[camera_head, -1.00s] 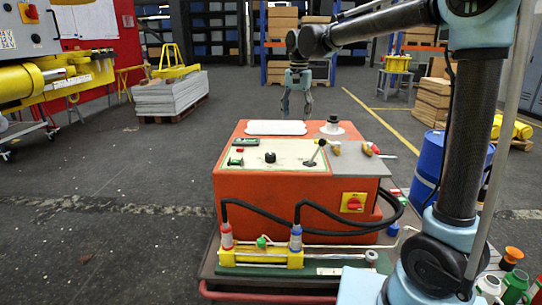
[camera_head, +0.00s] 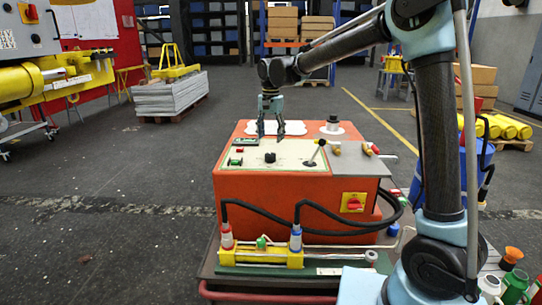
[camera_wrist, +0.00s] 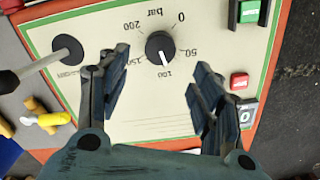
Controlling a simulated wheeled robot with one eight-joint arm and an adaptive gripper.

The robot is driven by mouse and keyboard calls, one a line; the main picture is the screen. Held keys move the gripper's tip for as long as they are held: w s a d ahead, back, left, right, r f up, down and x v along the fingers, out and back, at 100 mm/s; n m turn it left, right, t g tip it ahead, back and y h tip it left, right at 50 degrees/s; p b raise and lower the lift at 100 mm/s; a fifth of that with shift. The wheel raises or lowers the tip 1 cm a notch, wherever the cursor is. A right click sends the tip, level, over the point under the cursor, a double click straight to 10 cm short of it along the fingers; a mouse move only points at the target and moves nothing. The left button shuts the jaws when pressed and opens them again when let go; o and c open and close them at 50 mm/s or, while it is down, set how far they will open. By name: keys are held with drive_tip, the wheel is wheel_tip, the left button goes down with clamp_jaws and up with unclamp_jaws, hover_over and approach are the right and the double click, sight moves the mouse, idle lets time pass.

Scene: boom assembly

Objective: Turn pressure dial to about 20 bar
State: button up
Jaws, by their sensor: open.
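The pressure dial (camera_head: 270,157) is a small black knob on the cream panel (camera_head: 292,147) of the orange unit. In the wrist view the dial (camera_wrist: 159,45) shows a white pointer mark directed at about 100 on the printed bar scale. The scale runs 0, 50, 100, 150, 200. My gripper (camera_head: 270,134) points down above the panel, just behind the dial in the head view. Its fingers are spread and empty. In the wrist view they frame the dial from either side, apart from it.
A lever with a black knob (camera_head: 321,143) stands on the panel right of the dial. A green button (camera_wrist: 249,11) and a red button (camera_wrist: 239,80) sit beside the scale. Black hoses (camera_head: 260,211) loop at the unit's front. A blue barrel (camera_head: 473,180) stands right.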

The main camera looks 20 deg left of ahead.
sight(270, 154)
wheel_tip(270, 154, down, 9)
idle(0.4)
drive_tip(key=c, duration=1.1)
